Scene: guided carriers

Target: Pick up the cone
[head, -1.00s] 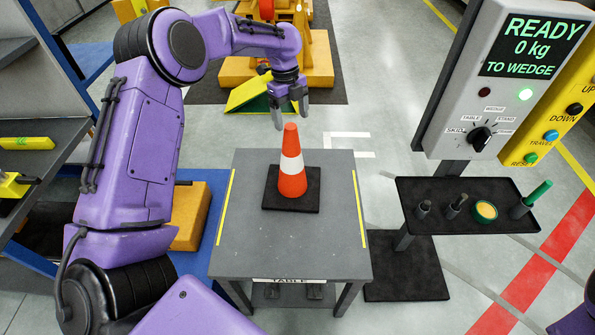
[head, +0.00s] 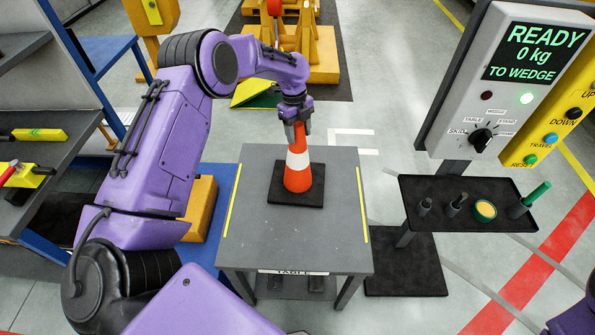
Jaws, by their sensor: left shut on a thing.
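The orange cone (head: 298,179) with a white band stands upright on its black square base (head: 310,198) on the grey table (head: 290,235). My left gripper (head: 297,130) points down over the cone and is shut on its orange tip, one finger on each side. The very top of the cone is hidden by the fingers. The base appears to rest on the table top. My right gripper is not in view; only a purple piece of my right arm shows at the lower right corner.
A control panel (head: 472,120) reading "READY 0 kg TO WEDGE" stands at right, above a black tray (head: 450,222) with pegs. A shelf (head: 60,150) with yellow tools is at left. A green-yellow wedge (head: 258,94) and yellow stands lie behind the table. The table around the cone is clear.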

